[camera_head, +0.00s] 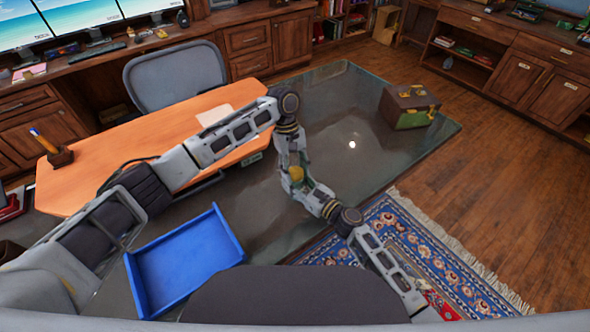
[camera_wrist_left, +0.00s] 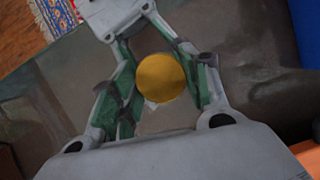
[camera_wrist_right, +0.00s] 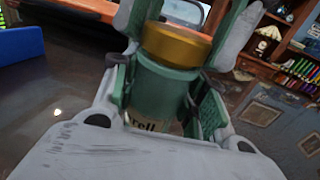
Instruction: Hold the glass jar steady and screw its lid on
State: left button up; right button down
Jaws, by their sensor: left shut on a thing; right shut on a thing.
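The glass jar (camera_wrist_right: 165,95), greenish with a printed label, stands between the fingers of my right gripper (camera_wrist_right: 165,105), which is shut on its body. The gold lid (camera_wrist_right: 178,43) sits at the jar's top; I cannot tell how far it is threaded. In the left wrist view the round lid (camera_wrist_left: 161,77) lies between the fingers of my left gripper (camera_wrist_left: 158,84), shut on it from above, and hides most of the jar. In the head view my left gripper (camera_head: 293,161) meets my right gripper (camera_head: 306,186) above the glass table, and the jar and lid show only as a small yellowish patch.
The dark glass table (camera_head: 345,100) carries a green and brown box (camera_head: 408,106) at its right. A blue tray (camera_head: 185,262) is at the lower left, beside an orange desk top (camera_head: 110,168). A grey chair (camera_head: 175,75) stands behind. The table around the grippers looks clear.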

pick_arm(q)
jog(key=shift+s+a+f, duration=0.15)
jog(key=shift+f, duration=0.35)
jog(key=shift+r, duration=1)
dwell(1.3)
jog(key=shift+f, duration=1.15)
dwell(1.5)
jog(key=o, duration=0.9)
jog(key=shift+o, duration=0.2)
jog(key=shift+r, duration=0.3)
jog(key=shift+r, duration=0.1)
jog(key=shift+r, duration=2.2)
jog(key=shift+w+r, duration=0.1)
jog(key=shift+w, duration=0.1)
jog(key=shift+c, duration=0.4)
